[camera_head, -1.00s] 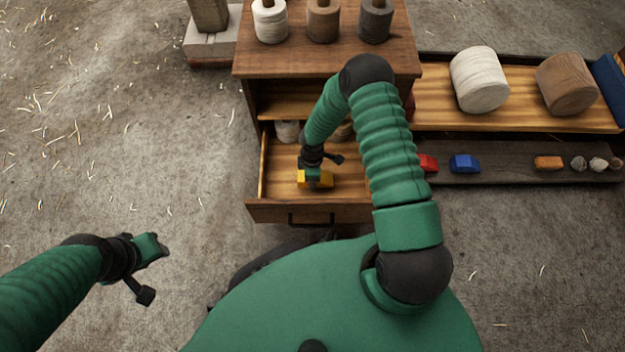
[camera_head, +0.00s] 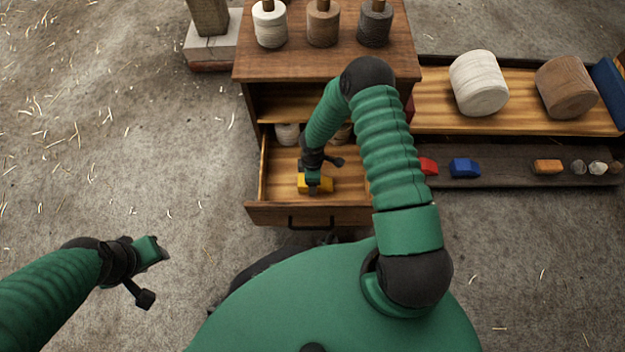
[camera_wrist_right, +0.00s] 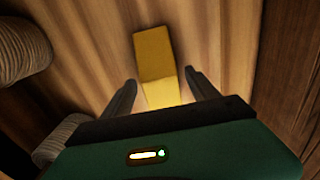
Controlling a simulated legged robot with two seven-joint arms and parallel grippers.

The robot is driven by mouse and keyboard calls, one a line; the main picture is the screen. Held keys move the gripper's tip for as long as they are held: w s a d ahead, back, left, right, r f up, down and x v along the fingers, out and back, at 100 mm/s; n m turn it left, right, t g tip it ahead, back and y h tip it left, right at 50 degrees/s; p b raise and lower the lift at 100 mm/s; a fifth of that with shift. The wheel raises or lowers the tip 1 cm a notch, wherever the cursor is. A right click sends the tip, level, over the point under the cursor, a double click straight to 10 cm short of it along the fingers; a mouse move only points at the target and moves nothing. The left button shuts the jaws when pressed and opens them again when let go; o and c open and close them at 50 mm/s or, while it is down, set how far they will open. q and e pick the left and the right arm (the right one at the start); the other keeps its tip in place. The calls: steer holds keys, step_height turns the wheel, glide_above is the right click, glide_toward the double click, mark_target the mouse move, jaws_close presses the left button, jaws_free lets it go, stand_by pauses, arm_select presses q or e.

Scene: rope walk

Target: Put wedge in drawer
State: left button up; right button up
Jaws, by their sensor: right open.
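The yellow wedge (camera_head: 325,185) lies in the open drawer (camera_head: 275,214), on its wooden floor. In the right wrist view the wedge (camera_wrist_right: 153,55) reaches from between the fingers to beyond their tips. My right gripper (camera_head: 314,190) is inside the drawer at the wedge. In the right wrist view its fingers (camera_wrist_right: 161,84) stand apart, one on each side of the wedge, with visible gaps. My left gripper (camera_head: 157,252) hangs over the bare floor at the left, away from the drawer. Whether its jaws are open cannot be made out.
The cabinet (camera_head: 325,63) carries several spools on top. At the right, a dark tray (camera_head: 510,170) holds red, blue and orange blocks and stones, before a wooden shelf (camera_head: 530,118) with large rolls.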

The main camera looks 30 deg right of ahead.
steer(key=s+a+r+m+t+h+p, duration=0.1)
steer(key=s+r+m+p, duration=0.15)
steer(key=r, duration=1.15)
steer(key=s+a+r+m+p, duration=0.1)
steer(key=a+r+m+p, duration=0.2)
steer(key=r, duration=1.2)
steer(key=s+a+r+m+t+y, duration=0.1)
steer(key=s+a+r+m, duration=0.1)
steer(key=s+r+m, duration=0.4)
steer(key=shift+s+a+r+t, duration=0.25)
steer(key=shift+s+r+t, duration=0.1)
steer(key=shift+r, duration=0.45)
